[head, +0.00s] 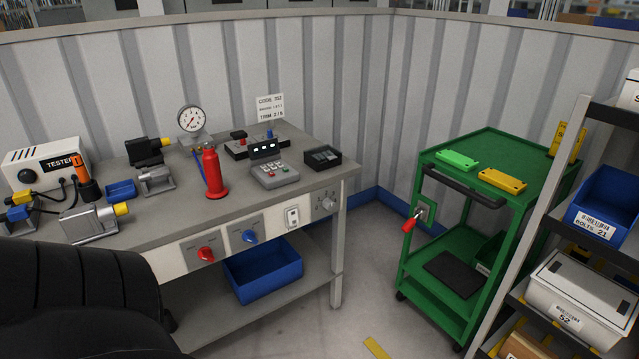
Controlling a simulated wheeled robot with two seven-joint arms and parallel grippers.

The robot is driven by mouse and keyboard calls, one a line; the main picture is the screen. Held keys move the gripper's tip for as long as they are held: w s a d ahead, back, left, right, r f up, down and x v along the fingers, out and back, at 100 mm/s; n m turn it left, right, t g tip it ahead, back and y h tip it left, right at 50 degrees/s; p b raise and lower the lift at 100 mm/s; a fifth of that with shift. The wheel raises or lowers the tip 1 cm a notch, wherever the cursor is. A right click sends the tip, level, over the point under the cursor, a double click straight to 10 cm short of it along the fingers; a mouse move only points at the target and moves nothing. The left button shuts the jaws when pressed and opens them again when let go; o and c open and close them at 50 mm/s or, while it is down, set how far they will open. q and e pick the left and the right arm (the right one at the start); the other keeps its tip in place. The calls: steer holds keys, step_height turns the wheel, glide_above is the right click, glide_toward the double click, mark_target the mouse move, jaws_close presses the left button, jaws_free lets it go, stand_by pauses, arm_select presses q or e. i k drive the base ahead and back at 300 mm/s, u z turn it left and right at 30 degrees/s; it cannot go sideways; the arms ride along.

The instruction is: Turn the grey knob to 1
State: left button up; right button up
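The grey knob (328,204) is on the right end of the workbench's front panel. Small numerals stand around it on a grey plate, and they are too small to read surely. I cannot tell which numeral the knob points to. To its left are a white switch plate (292,217), a blue knob (250,237) and a red knob (206,254), each on the same front panel. Neither of my grippers is in view, and nothing touches the grey knob.
The workbench (310,184) carries a red bottle (212,173), a gauge (191,120), a keypad box (274,174) and a tester (42,165). A blue bin (263,273) sits below. A green cart (487,150) stands right, with clear floor between. A large black shape fills the lower left.

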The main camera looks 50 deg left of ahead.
mark_target(327, 204)
steer(key=u, duration=1)
steer(key=i, duration=1)
steer(key=u, duration=1.15)
steer(key=i, duration=0.5)
steer(key=z, duration=0.05)
